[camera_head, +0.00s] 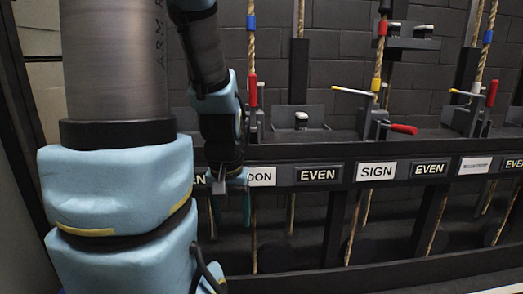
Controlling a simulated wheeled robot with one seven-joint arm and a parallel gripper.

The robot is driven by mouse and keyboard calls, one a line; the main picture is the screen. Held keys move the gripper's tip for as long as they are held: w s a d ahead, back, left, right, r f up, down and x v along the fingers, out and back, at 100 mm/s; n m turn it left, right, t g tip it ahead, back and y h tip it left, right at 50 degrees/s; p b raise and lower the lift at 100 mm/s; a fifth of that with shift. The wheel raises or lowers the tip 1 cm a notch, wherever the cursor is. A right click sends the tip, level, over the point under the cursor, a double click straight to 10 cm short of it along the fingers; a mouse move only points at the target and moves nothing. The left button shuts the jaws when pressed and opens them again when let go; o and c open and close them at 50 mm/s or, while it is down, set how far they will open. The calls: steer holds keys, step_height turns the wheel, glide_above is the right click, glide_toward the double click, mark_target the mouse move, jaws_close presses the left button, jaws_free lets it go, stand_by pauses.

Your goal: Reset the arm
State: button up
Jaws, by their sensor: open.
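My gripper (230,188) hangs pointing down at the left of centre, below my dark wrist and blue-clad arm. Its teal fingers look open, and nothing shows between them. It is in front of the label strip and partly hides a white label ending in "DON" (262,176). I cannot tell whether it touches the strip. The large blue and grey links of my arm fill the left side and hide what is behind them.
A dark rack (345,151) with ropes and levers spans the view. A red-handled lever (404,129) juts out above the "SIGN" label (376,171). Labels reading "EVEN" (319,174) line the strip. Ropes (353,230) run down below it. A dark brick wall stands behind.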

step_height(320, 180, up, 33)
steer(key=p, duration=3.1)
steer(key=shift+c, duration=0.2)
